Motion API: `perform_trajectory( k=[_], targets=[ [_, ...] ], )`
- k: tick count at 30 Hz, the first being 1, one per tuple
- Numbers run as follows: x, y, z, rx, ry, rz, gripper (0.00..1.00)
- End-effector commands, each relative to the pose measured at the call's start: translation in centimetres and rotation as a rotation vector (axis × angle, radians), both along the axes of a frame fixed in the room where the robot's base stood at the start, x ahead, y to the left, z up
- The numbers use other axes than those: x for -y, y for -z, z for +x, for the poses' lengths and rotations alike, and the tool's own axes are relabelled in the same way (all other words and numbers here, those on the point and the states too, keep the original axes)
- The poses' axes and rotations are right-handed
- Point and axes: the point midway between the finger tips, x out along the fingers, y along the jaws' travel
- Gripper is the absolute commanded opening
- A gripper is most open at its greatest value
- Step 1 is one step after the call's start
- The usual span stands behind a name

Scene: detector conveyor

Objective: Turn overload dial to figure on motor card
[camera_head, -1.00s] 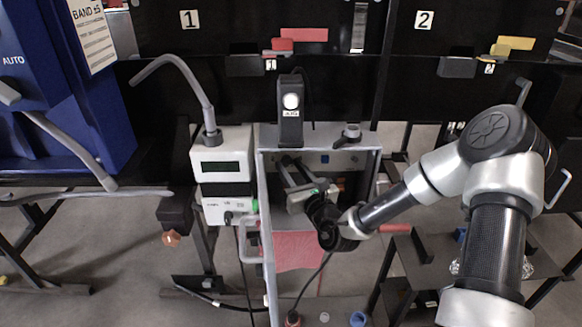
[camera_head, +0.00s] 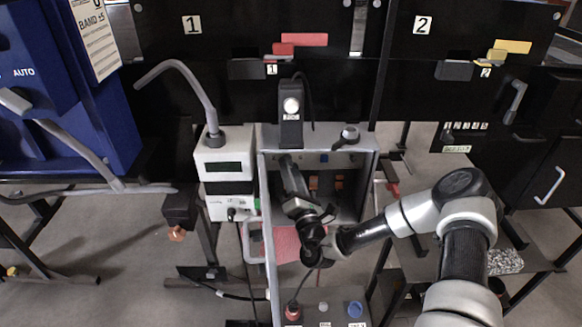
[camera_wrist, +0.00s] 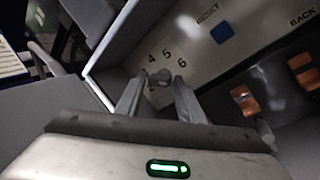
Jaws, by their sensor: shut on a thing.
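The overload dial (camera_wrist: 160,76) is a small grey knob on the light panel inside the open grey box, seen in the wrist view. The figures 4, 5 and 6 show around it; another mark below is partly covered, and I cannot read the dial's pointer. My gripper (camera_wrist: 159,84) has its two fingers on either side of the knob, shut on it. In the head view my gripper (camera_head: 287,162) reaches into the box (camera_head: 264,200) from the front, and my wrist hides the dial there. I cannot make out a motor card in either view.
A blue button (camera_wrist: 222,33) marked RESET sits beyond the dial. Orange switches (camera_wrist: 245,99) lie right of it. The box walls stand close around my gripper. A white meter unit (camera_head: 222,165) stands left of the box, and a black lamp post (camera_head: 291,110) rises behind it.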

Motion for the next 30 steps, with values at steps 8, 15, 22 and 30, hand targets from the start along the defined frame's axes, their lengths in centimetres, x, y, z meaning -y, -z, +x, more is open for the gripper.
perform_trajectory(
  k=[8,15,22,30],
  targets=[
    [-0.12,0.16,-0.06,-0.003,-0.002,0.078,0.12],
    [-0.13,0.23,-0.07,-0.003,-0.002,0.092,0.12],
    [-0.14,0.24,-0.07,-0.003,-0.002,0.089,0.12],
    [-0.11,0.16,-0.03,-0.002,-0.001,0.089,0.51]
  ],
)
